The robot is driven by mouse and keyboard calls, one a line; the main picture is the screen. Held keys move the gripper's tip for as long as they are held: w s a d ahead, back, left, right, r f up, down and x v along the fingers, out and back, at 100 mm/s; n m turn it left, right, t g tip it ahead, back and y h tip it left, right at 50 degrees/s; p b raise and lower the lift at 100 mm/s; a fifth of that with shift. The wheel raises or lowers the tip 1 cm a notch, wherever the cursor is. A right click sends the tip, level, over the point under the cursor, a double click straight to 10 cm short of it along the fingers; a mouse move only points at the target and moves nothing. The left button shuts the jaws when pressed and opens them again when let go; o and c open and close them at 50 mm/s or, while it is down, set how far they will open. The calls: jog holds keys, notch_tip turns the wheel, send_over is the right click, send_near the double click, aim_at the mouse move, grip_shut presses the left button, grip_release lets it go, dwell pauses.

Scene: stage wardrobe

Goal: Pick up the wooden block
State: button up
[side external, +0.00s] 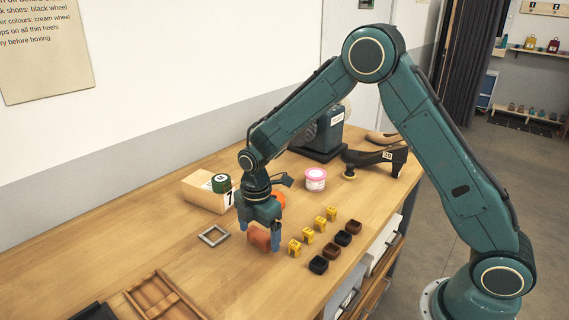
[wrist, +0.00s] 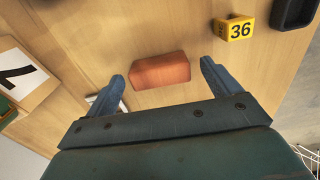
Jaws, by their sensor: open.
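The wooden block, reddish-brown (side external: 257,240), lies on the wooden bench under my gripper (side external: 259,236). In the wrist view the block (wrist: 160,71) sits ahead of the palm, in the gap between the two blue fingers of my gripper (wrist: 161,70). The fingers are spread wide and bare bench shows on both sides of the block, so they look apart from it. In the side view a finger stands at each side of the block and partly covers it.
Yellow number tags (side external: 308,236) and dark little trays (side external: 331,251) stand in rows to the right. A grey square frame (side external: 214,236) lies left. Behind are a numbered box (side external: 203,194), a pink tin (side external: 316,180) and an orange item (side external: 279,199). A wooden tray (side external: 163,297) lies front left.

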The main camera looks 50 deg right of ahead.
jog(key=shift+f, duration=0.7)
jog(key=c, duration=1.1)
